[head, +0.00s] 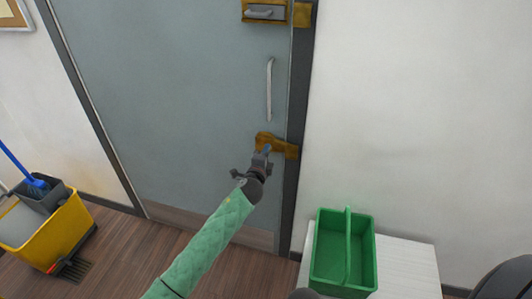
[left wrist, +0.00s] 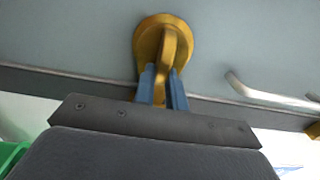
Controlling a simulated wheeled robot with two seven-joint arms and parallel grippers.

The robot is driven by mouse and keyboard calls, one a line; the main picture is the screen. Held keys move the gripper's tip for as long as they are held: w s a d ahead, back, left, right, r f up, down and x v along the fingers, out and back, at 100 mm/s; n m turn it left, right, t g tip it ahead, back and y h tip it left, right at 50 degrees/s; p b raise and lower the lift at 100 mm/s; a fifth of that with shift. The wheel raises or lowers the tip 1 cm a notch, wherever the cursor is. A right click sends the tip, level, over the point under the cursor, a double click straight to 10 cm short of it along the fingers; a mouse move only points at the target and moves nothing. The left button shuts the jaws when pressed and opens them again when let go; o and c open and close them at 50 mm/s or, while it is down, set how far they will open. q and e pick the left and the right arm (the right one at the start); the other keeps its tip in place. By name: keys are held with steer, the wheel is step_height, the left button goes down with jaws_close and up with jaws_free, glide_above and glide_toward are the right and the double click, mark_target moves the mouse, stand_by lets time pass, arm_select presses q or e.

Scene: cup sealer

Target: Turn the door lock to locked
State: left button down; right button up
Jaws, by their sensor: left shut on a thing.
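A grey-blue door (head: 180,90) fills the left and middle of the head view. A brass door lock (head: 268,138) sits low near its right edge, below the handle. In the left wrist view the lock is a round brass plate (left wrist: 147,40) with a raised brass turn piece (left wrist: 168,50). My left gripper (head: 265,151) is at the lock, and its blue fingers (left wrist: 162,85) are shut on the turn piece, one on each side. My right gripper does not show.
A metal pull handle (head: 269,90) is above the lock, and a brass-framed latch (head: 265,12) is higher up. A green caddy (head: 343,255) stands on a white surface (head: 405,262) at the lower right. A yellow mop bucket (head: 50,235) stands at the left.

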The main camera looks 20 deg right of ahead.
arm_select(q)
steer(key=c, duration=1.4)
jaws_free()
steer(key=shift+f, duration=0.1)
steer(key=shift+c, duration=0.2)
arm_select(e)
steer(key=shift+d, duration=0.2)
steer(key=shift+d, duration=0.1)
